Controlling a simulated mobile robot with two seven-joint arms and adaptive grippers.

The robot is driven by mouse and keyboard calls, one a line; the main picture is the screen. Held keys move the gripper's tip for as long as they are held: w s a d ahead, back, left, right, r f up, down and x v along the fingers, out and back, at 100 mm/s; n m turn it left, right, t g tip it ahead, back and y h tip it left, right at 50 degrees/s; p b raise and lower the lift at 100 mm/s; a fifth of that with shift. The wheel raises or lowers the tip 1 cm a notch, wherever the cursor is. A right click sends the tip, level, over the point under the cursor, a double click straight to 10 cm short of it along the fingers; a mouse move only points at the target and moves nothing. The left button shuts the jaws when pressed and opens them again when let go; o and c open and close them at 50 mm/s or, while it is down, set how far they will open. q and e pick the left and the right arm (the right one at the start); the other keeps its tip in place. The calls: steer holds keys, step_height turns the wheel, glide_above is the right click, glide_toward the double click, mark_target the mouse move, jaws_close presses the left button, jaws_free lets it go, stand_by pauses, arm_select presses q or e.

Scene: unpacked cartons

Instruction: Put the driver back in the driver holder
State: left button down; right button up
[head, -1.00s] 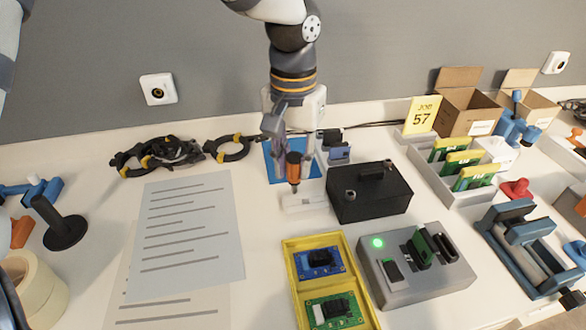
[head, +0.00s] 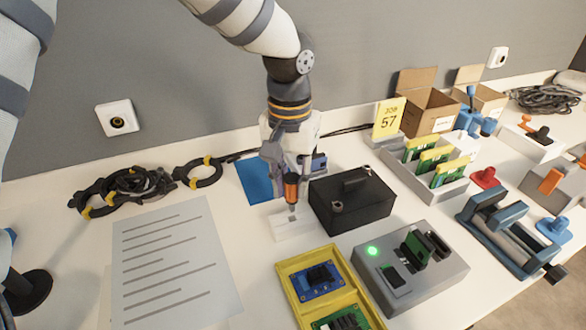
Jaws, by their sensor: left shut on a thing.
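The driver (head: 291,190) has an orange handle with dark parts and points tip down. My left gripper (head: 290,176) is shut on its handle. The driver holder, a low white block (head: 283,229), sits on the bench just below the driver's tip, left of the black box. The tip appears at or just above the block's back part; I cannot tell whether it has entered a hole. The gripper fingers hide part of the handle. My right gripper is not in view.
A black box (head: 350,205) stands close on the right of the holder. A yellow tray (head: 283,283) with circuit boards and a grey test fixture (head: 400,297) lie in front. A blue mat (head: 254,180) is behind left. Printed paper (head: 150,215) covers the left bench.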

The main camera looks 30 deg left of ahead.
mark_target(292, 198)
arm_select(q)
steer(key=shift+f, duration=0.6)
steer(key=shift+f, duration=1.5)
steer(key=c, duration=1.3)
jaws_free()
step_height(292, 198, up, 12)
